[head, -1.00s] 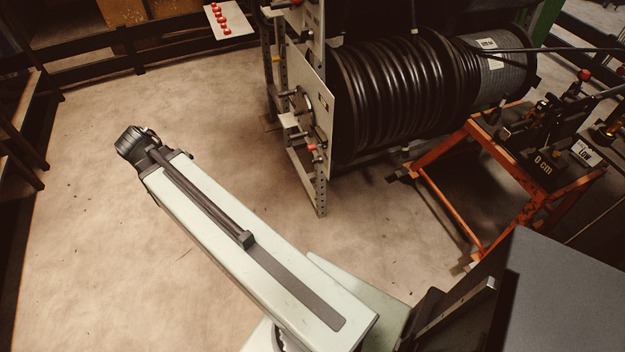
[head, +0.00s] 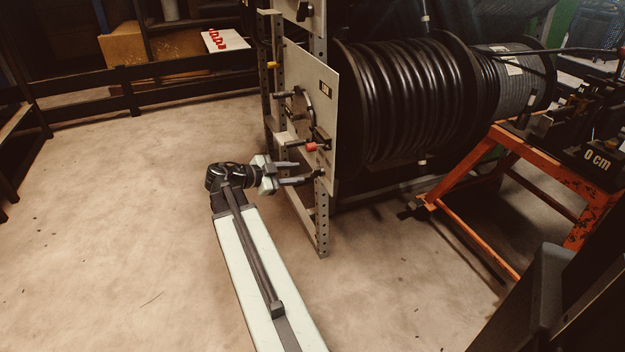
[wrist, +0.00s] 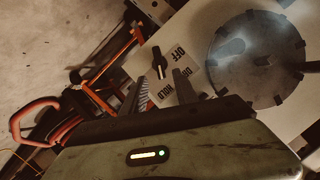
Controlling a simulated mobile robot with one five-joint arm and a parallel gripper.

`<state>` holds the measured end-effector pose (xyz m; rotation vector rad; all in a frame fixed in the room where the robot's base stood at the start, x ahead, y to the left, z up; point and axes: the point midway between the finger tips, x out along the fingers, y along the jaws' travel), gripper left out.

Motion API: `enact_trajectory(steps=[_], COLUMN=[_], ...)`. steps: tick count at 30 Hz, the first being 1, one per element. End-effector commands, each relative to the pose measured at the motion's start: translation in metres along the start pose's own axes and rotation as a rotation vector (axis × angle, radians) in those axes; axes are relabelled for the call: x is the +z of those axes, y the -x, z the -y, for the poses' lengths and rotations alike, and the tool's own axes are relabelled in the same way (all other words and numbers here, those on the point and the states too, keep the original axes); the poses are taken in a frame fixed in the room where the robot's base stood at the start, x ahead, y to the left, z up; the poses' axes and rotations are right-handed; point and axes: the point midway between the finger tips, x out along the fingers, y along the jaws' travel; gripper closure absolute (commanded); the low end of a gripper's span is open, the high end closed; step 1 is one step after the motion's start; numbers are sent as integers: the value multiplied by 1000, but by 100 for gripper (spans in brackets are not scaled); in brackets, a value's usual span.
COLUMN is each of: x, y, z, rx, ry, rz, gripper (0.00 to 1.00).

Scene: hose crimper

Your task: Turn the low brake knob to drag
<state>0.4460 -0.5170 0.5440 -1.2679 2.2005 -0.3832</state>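The low brake knob (wrist: 160,62) is a black bar knob on a pale label plate in the wrist view. Which label the knob points to I cannot tell for sure. My gripper (wrist: 162,88) has its two dark fingers apart with nothing between them, and the knob lies just beyond the tips. In the head view my gripper (head: 303,173) is at the lower part of the grey panel (head: 318,100), close to a small dark knob (head: 319,174).
A red-tipped handle (head: 311,147) and a dark crank wheel (head: 300,105) stick out of the panel just above my gripper. A black hose reel (head: 400,100) and orange stand (head: 480,180) are right. Floor at left is clear.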

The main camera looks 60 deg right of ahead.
Motion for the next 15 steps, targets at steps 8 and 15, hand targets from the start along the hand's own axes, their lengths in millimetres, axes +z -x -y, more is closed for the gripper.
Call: enact_trajectory(steps=[8,15], x=[2,1], y=[-51,-72], z=[-2,-1], rx=[1,0], ry=[0,0], rz=[1,3], gripper=[65,65])
